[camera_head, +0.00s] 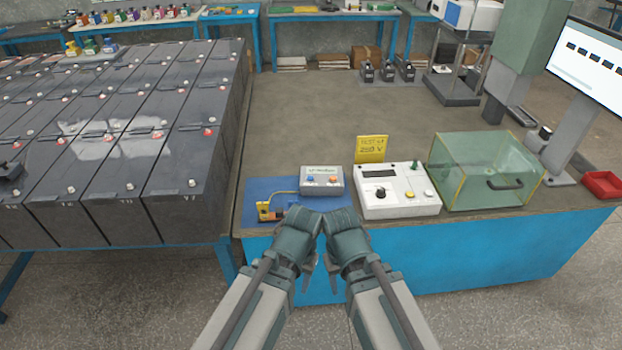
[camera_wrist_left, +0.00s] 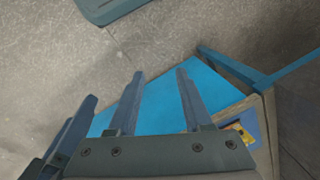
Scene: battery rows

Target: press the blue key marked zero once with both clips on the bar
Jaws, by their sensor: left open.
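A small grey box (camera_head: 322,188) stands on a blue mat (camera_head: 258,187). Its top carries a blue key (camera_head: 310,179) and an orange key (camera_head: 334,180); markings are too small to read. A yellow clip-like piece (camera_head: 264,211) stands at the mat's front left, by an orange bar-like piece partly hidden by my arm. I cannot tell whether any clips are on the bar. My left gripper (camera_head: 308,272) hangs in front of the table edge, below the box; the left wrist view shows its two fingers (camera_wrist_left: 160,78) apart and empty. My right gripper (camera_head: 333,274) is close beside it, its opening unclear.
A white meter unit (camera_head: 398,203) with a dial stands right of the box, with a yellow sign (camera_head: 371,148) behind it. A clear green-tinted case (camera_head: 485,165) and red tray (camera_head: 603,184) are farther right. Rows of black batteries (camera_head: 130,165) fill the left. The table's middle is clear.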

